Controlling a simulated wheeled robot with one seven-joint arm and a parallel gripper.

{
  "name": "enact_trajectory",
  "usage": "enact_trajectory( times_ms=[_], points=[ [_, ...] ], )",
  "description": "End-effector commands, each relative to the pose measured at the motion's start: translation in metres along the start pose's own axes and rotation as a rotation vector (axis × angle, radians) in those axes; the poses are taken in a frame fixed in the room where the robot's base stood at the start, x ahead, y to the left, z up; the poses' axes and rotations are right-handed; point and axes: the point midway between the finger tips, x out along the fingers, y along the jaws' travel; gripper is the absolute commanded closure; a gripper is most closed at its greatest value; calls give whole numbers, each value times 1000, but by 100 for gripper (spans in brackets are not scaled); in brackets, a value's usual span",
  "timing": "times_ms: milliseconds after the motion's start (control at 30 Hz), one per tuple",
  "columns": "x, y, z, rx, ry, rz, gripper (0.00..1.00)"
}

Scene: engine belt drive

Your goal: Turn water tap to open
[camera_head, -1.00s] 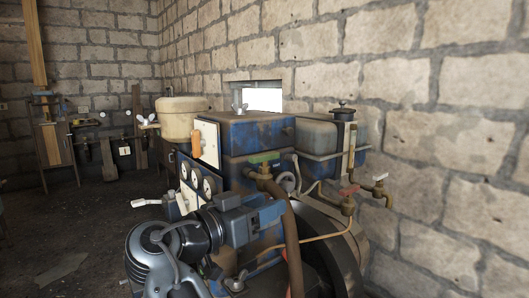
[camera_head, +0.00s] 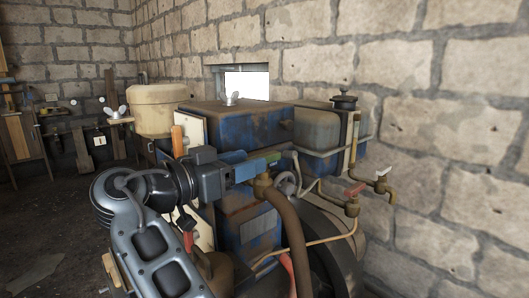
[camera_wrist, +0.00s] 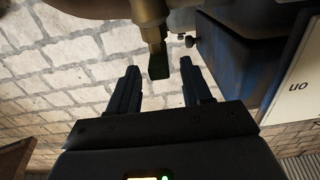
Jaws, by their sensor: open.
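A brass tap (camera_head: 263,186) with a green handle (camera_head: 273,159) sits on the near side of the blue engine tank, above a thick brown hose. My gripper (camera_head: 250,166) is at this tap, its blue fingers pointing right at the handle and partly covering it. In the wrist view, my gripper (camera_wrist: 159,67) is open, with a finger on each side of the dark green handle (camera_wrist: 159,66). The handle's end reaches between the fingertips, with a visible gap to each finger. The brass tap body (camera_wrist: 151,20) is just beyond.
The blue tank (camera_head: 237,122) lies behind my gripper, a cream canister (camera_head: 157,107) to the left. The thick brown hose (camera_head: 292,235) hangs below the tap.

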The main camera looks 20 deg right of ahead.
Motion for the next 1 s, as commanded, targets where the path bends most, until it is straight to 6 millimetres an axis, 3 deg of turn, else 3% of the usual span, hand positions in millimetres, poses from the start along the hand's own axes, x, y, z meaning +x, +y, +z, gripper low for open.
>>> enact_trajectory(
  times_ms=[333,733,1000],
  points=[
    [50,0,-2,-1,0,1,51],
    [59,0,0,0,0,-1,51],
    [59,0,0,0,0,0,75]
  ],
)
